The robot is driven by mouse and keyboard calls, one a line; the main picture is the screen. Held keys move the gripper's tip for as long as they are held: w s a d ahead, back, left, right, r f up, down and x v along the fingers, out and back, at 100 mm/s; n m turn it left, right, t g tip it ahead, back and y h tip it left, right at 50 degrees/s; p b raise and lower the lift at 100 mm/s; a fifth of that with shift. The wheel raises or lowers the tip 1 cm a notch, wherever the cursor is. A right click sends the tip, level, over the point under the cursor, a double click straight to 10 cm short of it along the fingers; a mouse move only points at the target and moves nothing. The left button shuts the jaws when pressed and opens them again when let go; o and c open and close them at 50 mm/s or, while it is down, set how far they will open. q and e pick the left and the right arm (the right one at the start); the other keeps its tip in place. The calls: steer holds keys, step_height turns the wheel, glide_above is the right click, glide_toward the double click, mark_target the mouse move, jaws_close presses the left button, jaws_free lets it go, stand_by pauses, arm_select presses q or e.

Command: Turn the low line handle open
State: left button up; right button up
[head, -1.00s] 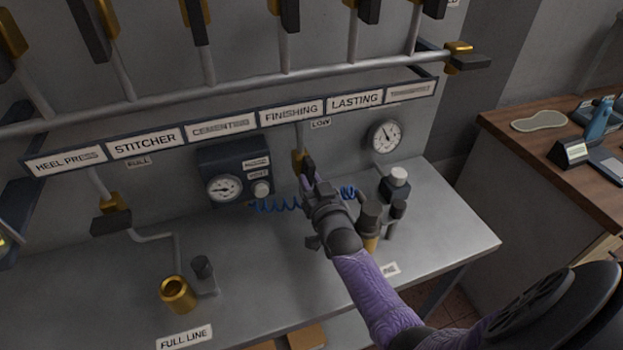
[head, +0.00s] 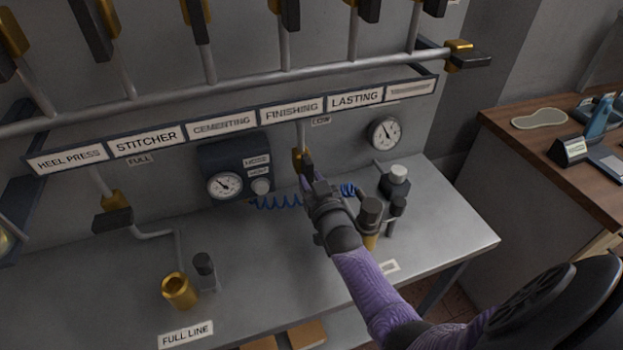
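The low line valve has a brass body (head: 298,160) on a vertical pipe below the LOW label (head: 321,121). Its dark handle is mostly hidden by my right gripper, and I cannot tell its exact angle. My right gripper (head: 308,178) reaches up from the lower right with its fingertips at the valve. Whether its fingers are shut on the handle is hidden. My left gripper is not in view.
A gauge box (head: 232,168) with a coiled blue hose (head: 277,202) stands left of the valve. A capped brass fitting (head: 370,222) is close to my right wrist. A full line valve (head: 112,212) is at left.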

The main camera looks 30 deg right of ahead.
steer(key=o, duration=0.3)
steer(key=shift+o, duration=0.2)
steer(key=shift+r, duration=0.1)
steer(key=p+v, duration=0.2)
steer(key=v, duration=0.8)
steer(key=shift+w+a, duration=0.1)
